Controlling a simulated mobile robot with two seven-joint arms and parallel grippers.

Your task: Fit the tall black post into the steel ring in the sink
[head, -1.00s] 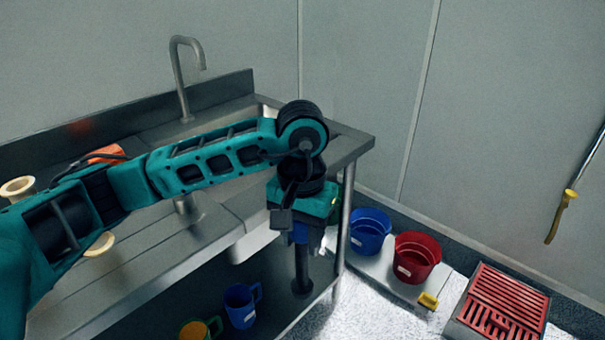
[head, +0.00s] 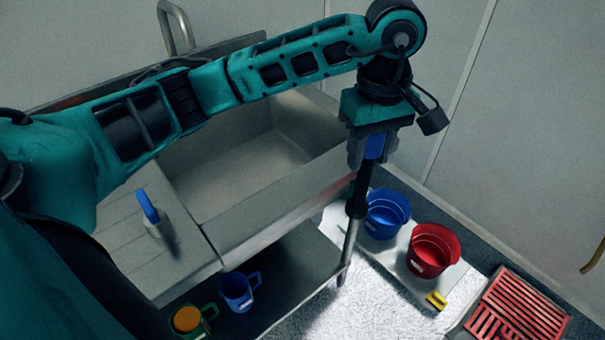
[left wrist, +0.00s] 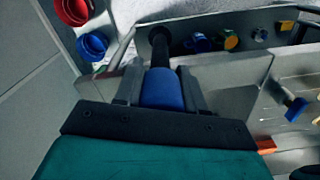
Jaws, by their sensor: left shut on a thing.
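The tall black post (head: 356,196) hangs nearly upright below my left gripper (head: 372,152). The gripper is shut on its blue upper part. In the left wrist view, the blue part (left wrist: 162,90) sits between the fingers of the gripper (left wrist: 161,88), and the black shaft (left wrist: 159,55) extends away from them. The post is at the right front end of the sink (head: 235,160), outside the basin in the picture. I make out no steel ring in the visible part of the basin; the arm covers part of its back. My right gripper is not in view.
A blue-handled tool (head: 148,206) stands on the drainboard (head: 150,250). A blue bucket (head: 386,213), a red bucket (head: 432,250) and a red grate (head: 520,312) are on the floor. A faucet (head: 177,25) rises behind.

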